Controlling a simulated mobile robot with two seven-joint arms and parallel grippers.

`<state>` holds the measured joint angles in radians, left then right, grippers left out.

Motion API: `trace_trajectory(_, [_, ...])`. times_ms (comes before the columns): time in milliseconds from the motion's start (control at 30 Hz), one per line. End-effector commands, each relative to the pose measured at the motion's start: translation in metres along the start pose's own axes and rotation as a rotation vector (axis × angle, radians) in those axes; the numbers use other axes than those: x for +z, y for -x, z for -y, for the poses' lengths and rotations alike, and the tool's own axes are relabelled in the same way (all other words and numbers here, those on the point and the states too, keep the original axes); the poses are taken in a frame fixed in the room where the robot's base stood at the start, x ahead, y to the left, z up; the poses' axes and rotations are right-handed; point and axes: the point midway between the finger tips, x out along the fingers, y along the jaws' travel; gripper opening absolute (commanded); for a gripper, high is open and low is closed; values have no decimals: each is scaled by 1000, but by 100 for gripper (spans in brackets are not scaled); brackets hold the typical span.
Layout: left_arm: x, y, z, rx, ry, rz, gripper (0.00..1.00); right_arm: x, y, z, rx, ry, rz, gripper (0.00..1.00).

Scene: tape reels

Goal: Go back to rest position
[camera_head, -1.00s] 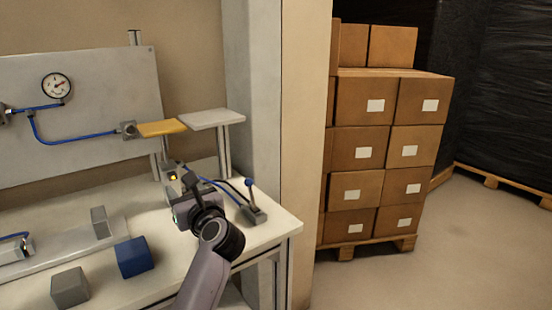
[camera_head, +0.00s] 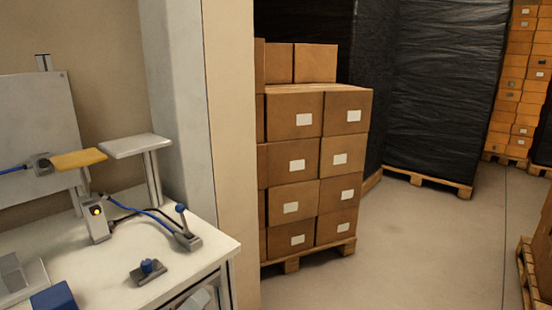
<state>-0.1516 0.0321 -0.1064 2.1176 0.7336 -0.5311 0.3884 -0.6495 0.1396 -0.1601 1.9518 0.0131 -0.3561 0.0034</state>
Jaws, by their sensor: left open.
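Neither of my grippers can be made out in the head view now, and no part of either arm is clearly visible. The white workbench (camera_head: 95,268) is at the lower left, with nothing of mine seen over its top. A small dark plate with a blue knob (camera_head: 148,268) lies on the bench near its front edge.
A lever with a blue knob (camera_head: 184,232), a yellow pad (camera_head: 78,159) and a blue block (camera_head: 53,298) are at the bench. A wall post (camera_head: 233,150) separates it from stacked cartons (camera_head: 292,160) on a pallet. Open floor (camera_head: 430,245) lies to the right.

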Motion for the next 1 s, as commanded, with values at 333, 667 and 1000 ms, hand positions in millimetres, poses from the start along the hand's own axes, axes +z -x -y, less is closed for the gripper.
trace_trajectory(333, [89,115,91,-492,-516,547,49,0,0,0,0,0,0,43])
trace_trajectory(667, [102,214,126,-790,-707,875,49,0,0,0,1,0,0,43])
trace_trajectory(1000, [103,221,142,-817,-781,879,49,-7,6,0,1,0,1,43])
